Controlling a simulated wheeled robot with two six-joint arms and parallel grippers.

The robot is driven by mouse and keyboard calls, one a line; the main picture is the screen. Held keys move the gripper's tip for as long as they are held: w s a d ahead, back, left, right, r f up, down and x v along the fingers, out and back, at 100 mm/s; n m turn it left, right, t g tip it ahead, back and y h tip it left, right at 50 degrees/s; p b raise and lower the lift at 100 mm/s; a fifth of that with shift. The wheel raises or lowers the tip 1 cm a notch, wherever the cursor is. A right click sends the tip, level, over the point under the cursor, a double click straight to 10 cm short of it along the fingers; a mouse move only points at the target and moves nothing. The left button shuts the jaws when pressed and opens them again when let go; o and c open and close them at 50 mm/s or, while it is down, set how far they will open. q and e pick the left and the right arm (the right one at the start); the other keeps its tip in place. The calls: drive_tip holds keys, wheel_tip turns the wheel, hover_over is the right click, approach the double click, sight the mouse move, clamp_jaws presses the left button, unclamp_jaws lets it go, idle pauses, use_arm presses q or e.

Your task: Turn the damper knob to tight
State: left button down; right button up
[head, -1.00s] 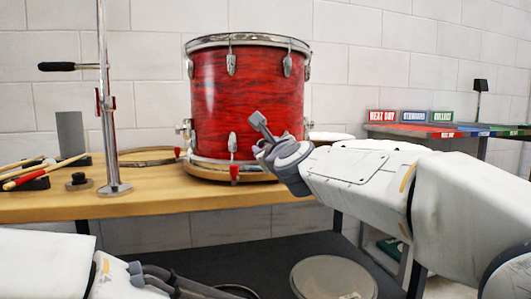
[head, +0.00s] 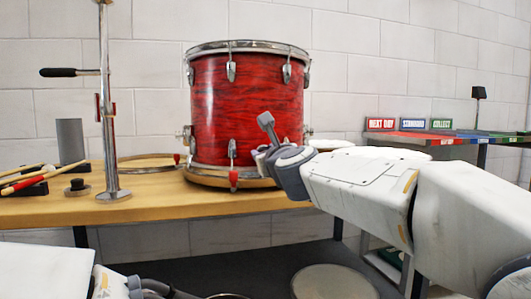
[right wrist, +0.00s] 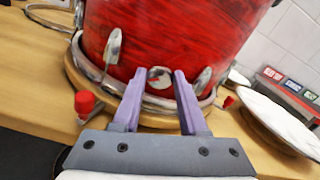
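The red drum (head: 248,105) stands upright on a wooden ring on the bench. In the right wrist view its lower shell (right wrist: 165,35) fills the top. A round metal knob (right wrist: 158,77), seemingly the damper knob, sits low on the shell. My right gripper (right wrist: 159,73) is open, its two purple fingers apart with the knob showing between their tips. I cannot tell whether they touch it. In the head view my right gripper (head: 262,154) is at the drum's lower right front and hides the knob. My left gripper (head: 155,289) is cut off at the bottom edge.
A chrome stand (head: 108,120) rises left of the drum. A white round piece (right wrist: 280,120) is close to my right gripper's right side. Labelled signs (head: 412,124) stand at the right.

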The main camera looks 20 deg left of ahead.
drive_tip(key=o, duration=0.4)
drive_tip(key=shift+c, duration=0.2)
drive_tip(key=shift+s, duration=0.1)
drive_tip(key=b+v, duration=0.1)
drive_tip(key=v, duration=0.9)
drive_tip(key=shift+b, duration=0.3)
drive_tip(key=shift+s+d, duration=0.1)
drive_tip(key=shift+d, duration=0.05)
